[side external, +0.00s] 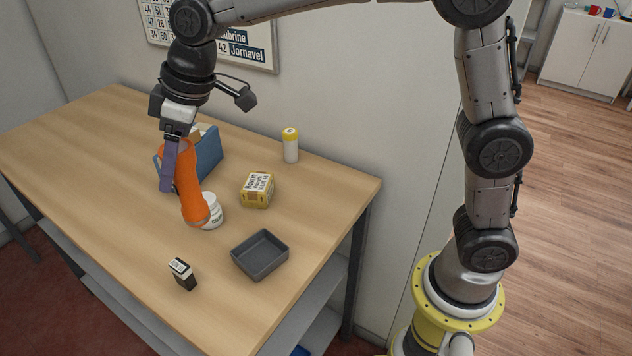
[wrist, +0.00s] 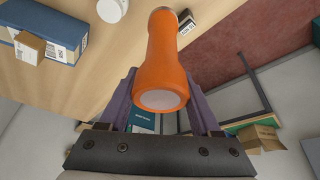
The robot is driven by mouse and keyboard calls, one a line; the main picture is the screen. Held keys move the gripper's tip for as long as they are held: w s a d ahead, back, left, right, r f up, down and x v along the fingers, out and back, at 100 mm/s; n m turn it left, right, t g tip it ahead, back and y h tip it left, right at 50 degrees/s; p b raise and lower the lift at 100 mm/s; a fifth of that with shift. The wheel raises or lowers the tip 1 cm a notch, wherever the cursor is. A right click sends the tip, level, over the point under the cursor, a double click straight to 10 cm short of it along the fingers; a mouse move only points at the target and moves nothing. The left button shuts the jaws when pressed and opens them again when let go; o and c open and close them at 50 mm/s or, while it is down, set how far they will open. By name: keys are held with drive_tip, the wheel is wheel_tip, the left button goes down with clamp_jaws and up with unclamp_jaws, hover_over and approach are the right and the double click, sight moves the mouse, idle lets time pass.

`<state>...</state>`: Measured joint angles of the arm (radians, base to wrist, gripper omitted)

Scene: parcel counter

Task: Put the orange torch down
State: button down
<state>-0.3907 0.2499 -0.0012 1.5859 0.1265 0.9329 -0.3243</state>
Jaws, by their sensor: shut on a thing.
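The orange torch (side external: 188,194) is in my gripper (side external: 171,172), in the left part of the side view. The gripper's purple fingers are shut on it. The torch hangs tilted, its lower end in front of a white jar. I cannot tell from the side view how far it is above the table. In the wrist view the torch (wrist: 162,65) lies between the two fingers of my gripper (wrist: 162,90), its pale round end towards the camera. The wooden table (side external: 90,150) is below.
A blue box (side external: 209,150) stands behind the gripper. The white jar (side external: 213,212) is partly hidden by the torch. A yellow box (side external: 257,190), a yellow-capped bottle (side external: 290,147), a grey tray (side external: 260,255) and a small black box (side external: 182,273) stand around. The table's left part is bare.

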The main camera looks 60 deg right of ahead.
drive_tip(key=s+d+r+m+t+h, duration=0.15)
drive_tip(key=s+d+m, duration=0.35)
drive_tip(key=s+d, duration=0.75)
drive_tip(key=s+d+m+g+h, duration=0.1)
drive_tip(key=s+d+m+h, duration=0.2)
drive_tip(key=s+d+m, duration=0.9)
drive_tip(key=w+d+f+n, duration=0.3)
drive_tip(key=w+f, duration=0.3)
drive_tip(key=w, duration=0.2)
drive_tip(key=w+d+f+n, duration=0.3)
drive_tip(key=w+d+f, duration=0.2)
drive_tip(key=w, duration=0.3)
drive_tip(key=shift+x, duration=0.9)
drive_tip(key=shift+a+t+y, duration=0.15)
drive_tip(key=shift+t+y, duration=0.1)
drive_tip(key=shift+f, duration=0.2)
drive_tip(key=shift+c, duration=0.5)
unclamp_jaws()
drive_tip(key=shift+s, duration=0.1)
